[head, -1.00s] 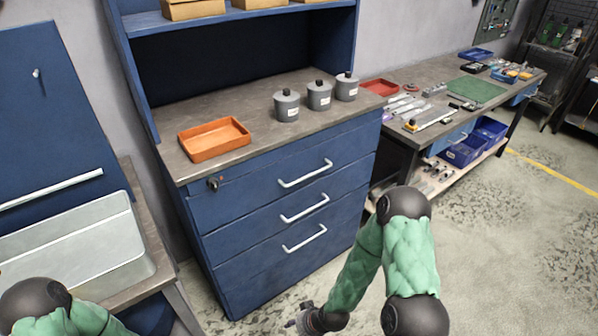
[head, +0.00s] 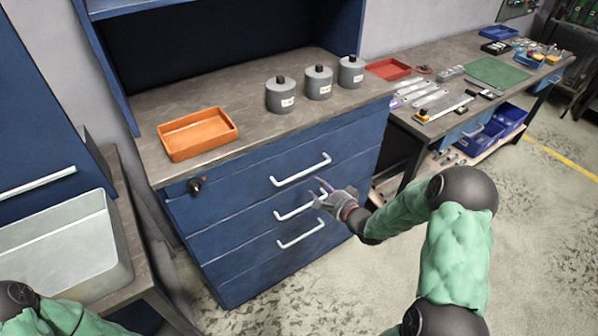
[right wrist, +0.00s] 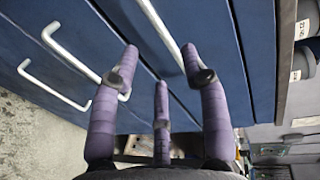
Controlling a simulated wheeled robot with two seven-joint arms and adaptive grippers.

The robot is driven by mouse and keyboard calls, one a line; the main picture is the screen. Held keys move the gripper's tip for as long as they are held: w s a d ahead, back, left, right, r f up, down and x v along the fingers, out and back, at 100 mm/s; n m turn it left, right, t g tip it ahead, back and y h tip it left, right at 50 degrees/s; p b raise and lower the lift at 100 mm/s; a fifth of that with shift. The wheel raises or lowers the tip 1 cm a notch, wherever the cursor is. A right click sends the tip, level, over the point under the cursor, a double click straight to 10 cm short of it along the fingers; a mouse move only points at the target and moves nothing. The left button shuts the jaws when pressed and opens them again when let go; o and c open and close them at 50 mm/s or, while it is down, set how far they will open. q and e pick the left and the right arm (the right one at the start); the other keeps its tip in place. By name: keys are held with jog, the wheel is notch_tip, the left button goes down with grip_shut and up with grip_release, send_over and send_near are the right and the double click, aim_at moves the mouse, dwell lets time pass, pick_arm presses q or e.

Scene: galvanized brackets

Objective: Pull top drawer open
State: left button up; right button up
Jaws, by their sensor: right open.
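The blue cabinet has three stacked drawers with white bar handles. The top drawer (head: 240,178) is shut, and its handle (head: 301,171) is the highest of the three. My right gripper (head: 318,190) is open and empty in front of the drawers, just below the right part of the top handle and over the middle handle (head: 292,207). In the right wrist view its purple fingers (right wrist: 160,70) are spread, and the top handle (right wrist: 160,25) runs between the fingertips, apart from them as far as I can tell. My left gripper is out of view; only its arm shows at lower left.
An orange tray (head: 197,134) and three grey canisters (head: 319,83) stand on the cabinet top. A lock (head: 196,185) sits at the top drawer's left. A workbench (head: 440,135) with tools is at right. The floor in front is clear.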

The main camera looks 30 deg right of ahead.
aim_at(302, 175)
jog(key=shift+b+x, duration=1.6)
jog(key=shift+x, duration=3.55)
jog(key=shift+f, duration=0.15)
grip_shut()
